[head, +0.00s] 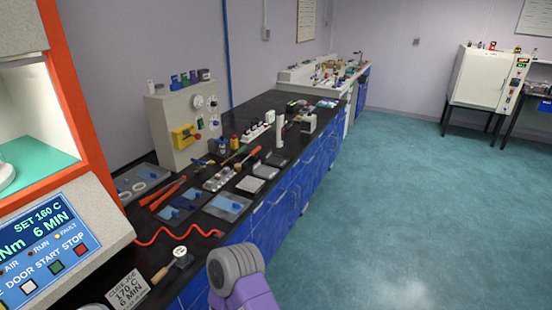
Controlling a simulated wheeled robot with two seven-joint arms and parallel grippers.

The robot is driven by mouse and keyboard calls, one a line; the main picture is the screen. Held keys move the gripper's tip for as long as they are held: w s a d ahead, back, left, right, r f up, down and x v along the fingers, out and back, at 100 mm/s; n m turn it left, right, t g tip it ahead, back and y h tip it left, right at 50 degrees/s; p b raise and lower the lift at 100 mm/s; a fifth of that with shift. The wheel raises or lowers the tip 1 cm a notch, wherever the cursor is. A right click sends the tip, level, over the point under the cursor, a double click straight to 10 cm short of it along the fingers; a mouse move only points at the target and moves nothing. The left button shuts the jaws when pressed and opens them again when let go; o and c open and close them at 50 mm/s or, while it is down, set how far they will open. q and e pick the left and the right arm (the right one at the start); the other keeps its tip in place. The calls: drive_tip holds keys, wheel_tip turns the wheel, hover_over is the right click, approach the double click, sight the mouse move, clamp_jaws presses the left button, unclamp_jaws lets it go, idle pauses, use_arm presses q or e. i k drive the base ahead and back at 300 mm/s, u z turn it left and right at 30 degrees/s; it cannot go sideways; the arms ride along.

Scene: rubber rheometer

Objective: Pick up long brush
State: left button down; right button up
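I cannot pick out the long brush for certain at this size. Long thin tools with coloured handles (244,157) lie on the black bench (205,249), near its middle. Orange-handled tools (165,193) lie nearer to me on the same bench. A short wooden handle (159,275) lies near the front, beside a small round dial (180,252). A purple and grey link of my own arm rises at the bottom centre, with no fingers showing. Neither gripper is in view.
An orange-framed machine (95,120) with a blue panel stands close on the left. A red cable (170,236) snakes across the bench. Blue trays (225,207) and a beige instrument box (168,128) stand on it. The green floor (400,200) to the right is clear.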

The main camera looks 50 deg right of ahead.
sight(237, 167)
drive_tip(key=z, duration=2.5)
drive_tip(key=i, duration=5.05)
drive_tip(key=u, duration=3.25)
